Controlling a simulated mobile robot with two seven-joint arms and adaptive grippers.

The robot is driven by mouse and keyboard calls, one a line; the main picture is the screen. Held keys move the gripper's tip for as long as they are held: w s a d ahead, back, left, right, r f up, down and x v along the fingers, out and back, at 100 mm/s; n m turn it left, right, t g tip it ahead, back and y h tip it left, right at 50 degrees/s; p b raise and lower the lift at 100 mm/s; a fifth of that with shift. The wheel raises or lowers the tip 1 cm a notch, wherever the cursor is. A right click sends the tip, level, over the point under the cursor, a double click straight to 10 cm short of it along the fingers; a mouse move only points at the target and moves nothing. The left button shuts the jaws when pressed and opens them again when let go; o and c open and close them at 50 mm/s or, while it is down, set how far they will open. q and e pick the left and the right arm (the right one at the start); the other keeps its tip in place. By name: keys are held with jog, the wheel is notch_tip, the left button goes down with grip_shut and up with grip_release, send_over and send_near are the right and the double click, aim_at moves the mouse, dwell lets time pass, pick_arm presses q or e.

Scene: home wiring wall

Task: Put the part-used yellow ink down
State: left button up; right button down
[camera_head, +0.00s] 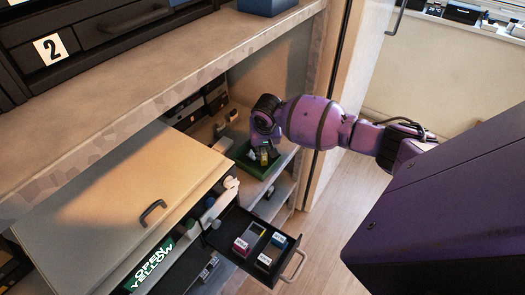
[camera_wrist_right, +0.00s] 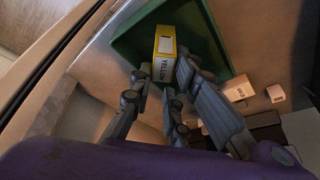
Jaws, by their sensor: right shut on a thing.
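The yellow ink (camera_wrist_right: 165,48) is a small box-shaped cartridge with a yellow edge, a white face and a dark label reading as yellow. It is between the fingers of my right gripper (camera_wrist_right: 160,85), which is shut on it. In the head view, my right gripper (camera_head: 263,158) points down over a green tray (camera_head: 246,167) on a shelf. The tray also shows behind the ink in the wrist view (camera_wrist_right: 128,42). I cannot tell whether the ink touches the tray floor. My left gripper is not in view.
An open black drawer (camera_head: 225,238) holds red, blue and white-topped cartridges. Beside it is a printer (camera_head: 110,195) with a green "OPEN YELLOW" sign (camera_head: 152,264). Small boxes (camera_wrist_right: 240,88) lie beside the tray. A thick shelf edge (camera_head: 170,95) runs above, and a cabinet side panel (camera_head: 335,90) stands close to my right arm.

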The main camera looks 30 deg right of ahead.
jog(key=shift+f, duration=0.95)
jog(key=c, duration=1.7)
grip_release()
jog(key=shift+s+f, duration=0.1)
jog(key=shift+o, duration=0.2)
jog(key=shift+r, duration=0.2)
jog(key=p+v, duration=0.2)
jog(key=v, duration=1)
